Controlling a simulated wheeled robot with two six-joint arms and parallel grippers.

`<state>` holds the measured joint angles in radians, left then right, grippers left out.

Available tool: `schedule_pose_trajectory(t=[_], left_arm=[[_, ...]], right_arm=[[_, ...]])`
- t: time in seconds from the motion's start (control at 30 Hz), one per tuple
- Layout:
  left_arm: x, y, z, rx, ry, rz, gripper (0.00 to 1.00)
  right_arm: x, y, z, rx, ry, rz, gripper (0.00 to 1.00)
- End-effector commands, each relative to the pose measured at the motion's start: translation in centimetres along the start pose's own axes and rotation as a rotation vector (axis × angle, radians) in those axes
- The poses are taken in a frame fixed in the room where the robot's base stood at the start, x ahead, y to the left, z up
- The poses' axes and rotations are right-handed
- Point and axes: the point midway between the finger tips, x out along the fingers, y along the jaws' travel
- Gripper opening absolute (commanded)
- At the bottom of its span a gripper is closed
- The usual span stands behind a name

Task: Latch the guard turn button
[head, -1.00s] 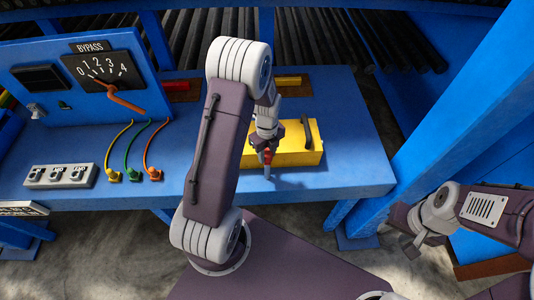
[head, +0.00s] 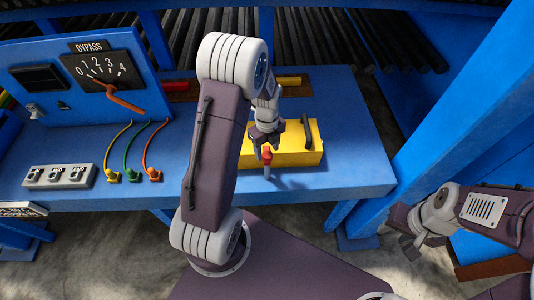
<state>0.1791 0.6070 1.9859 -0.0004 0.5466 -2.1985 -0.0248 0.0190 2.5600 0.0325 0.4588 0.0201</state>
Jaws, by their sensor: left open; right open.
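A yellow guard box (head: 287,158) with a black handle (head: 308,134) sits on the blue bench. At its front left stands a small red knob (head: 267,153) on a grey stem, which looks like the turn button. Its exact angle is too small to make out. My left gripper (head: 266,143) is open just above and behind the red knob, pointing down. Whether a finger touches the knob cannot be told. My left arm hides the left end of the yellow box. My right gripper (head: 409,245) is open and empty, low at the right, away from the bench.
A blue panel with a bypass dial (head: 103,70) and orange pointer stands at the left. Yellow, green and orange cables (head: 149,150) and a grey switch block (head: 60,176) are on the bench (head: 345,130). Its right end is clear. A blue post (head: 440,130) rises at the right.

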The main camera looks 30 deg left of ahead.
Motion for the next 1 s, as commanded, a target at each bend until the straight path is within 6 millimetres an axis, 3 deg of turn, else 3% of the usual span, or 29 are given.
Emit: schedule_pose_trajectory(t=[0.2,0.37,0.87,1.0], left_arm=[[-4.5,-0.1,0.1,0.001,-0.004,-0.005,0.56],[-6.2,-0.1,0.0,0.001,-0.002,-0.003,0.56],[-6.3,0.0,0.0,0.001,-0.001,-0.001,0.56],[-5.4,-1.1,-1.4,0.051,-0.026,-0.038,0.56]], right_arm=[[1.1,0.0,0.1,0.000,0.000,0.000,0.42],[1.2,0.0,0.1,0.000,0.000,0.000,0.42],[1.2,0.0,0.1,0.000,0.000,0.000,0.42],[3.9,0.1,0.4,0.000,0.000,0.000,0.42]])
